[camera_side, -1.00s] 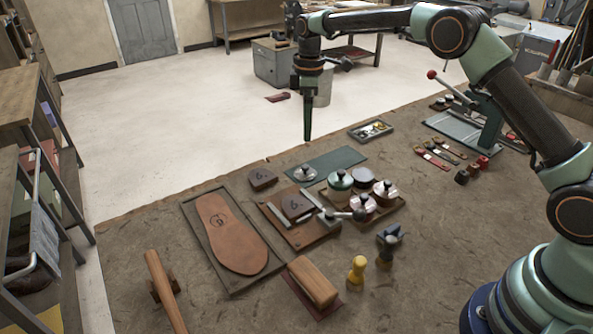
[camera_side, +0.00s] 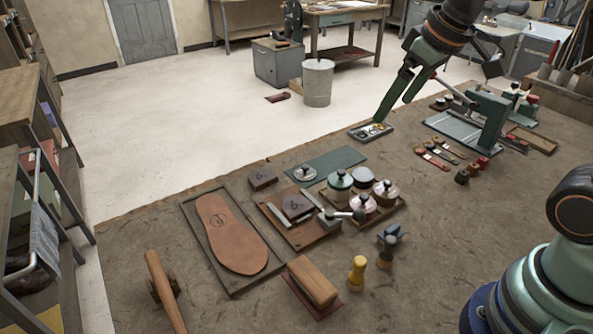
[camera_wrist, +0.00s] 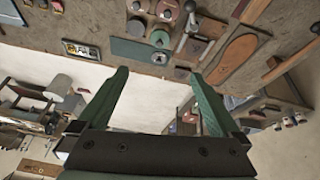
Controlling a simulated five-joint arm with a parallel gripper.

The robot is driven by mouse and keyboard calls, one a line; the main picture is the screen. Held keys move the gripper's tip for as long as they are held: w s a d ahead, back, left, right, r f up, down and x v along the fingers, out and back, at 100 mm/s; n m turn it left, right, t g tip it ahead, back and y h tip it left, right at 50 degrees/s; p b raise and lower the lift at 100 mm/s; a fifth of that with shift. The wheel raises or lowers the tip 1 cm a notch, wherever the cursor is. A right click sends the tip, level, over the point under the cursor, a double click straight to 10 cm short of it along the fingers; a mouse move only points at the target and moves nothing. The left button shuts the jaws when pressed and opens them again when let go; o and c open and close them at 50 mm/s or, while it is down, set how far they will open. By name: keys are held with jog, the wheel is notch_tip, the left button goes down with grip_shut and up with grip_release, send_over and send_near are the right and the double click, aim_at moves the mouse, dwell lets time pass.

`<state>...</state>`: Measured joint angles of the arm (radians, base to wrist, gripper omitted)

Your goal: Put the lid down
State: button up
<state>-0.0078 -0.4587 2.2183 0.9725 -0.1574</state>
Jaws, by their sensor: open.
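A silver lid with a dark knob (camera_side: 305,174) lies on the dark green mat (camera_side: 342,160), left of the jar tray; it also shows in the wrist view (camera_wrist: 160,38). In the tray (camera_side: 394,214) stand a green-topped jar (camera_side: 340,186), two pinkish jars with knobbed lids (camera_side: 385,193), and a jar with a flat grey top and no knob (camera_side: 363,175). My gripper (camera_side: 392,110) is open and empty, tilted, and appears above and near the small parts tray, well away from the lid. In the wrist view its fingers (camera_wrist: 158,76) are spread apart.
A small parts tray (camera_side: 362,137) sits near the bench's far edge. A leather sole (camera_side: 230,235) lies on a board at left. Handled tools, yellow (camera_side: 357,270) and dark, stand in front of the jars. A lever press (camera_side: 485,120) stands at right.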

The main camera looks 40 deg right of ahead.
jog(key=shift+m+t, duration=0.5)
jog(key=shift+m, duration=0.4)
jog(key=s+f, duration=0.1)
jog(key=s, duration=0.2)
jog(key=s+f, duration=0.1)
jog(key=s, duration=0.1)
jog(key=shift+d+f, duration=0.15)
jog(key=shift+f, duration=0.2)
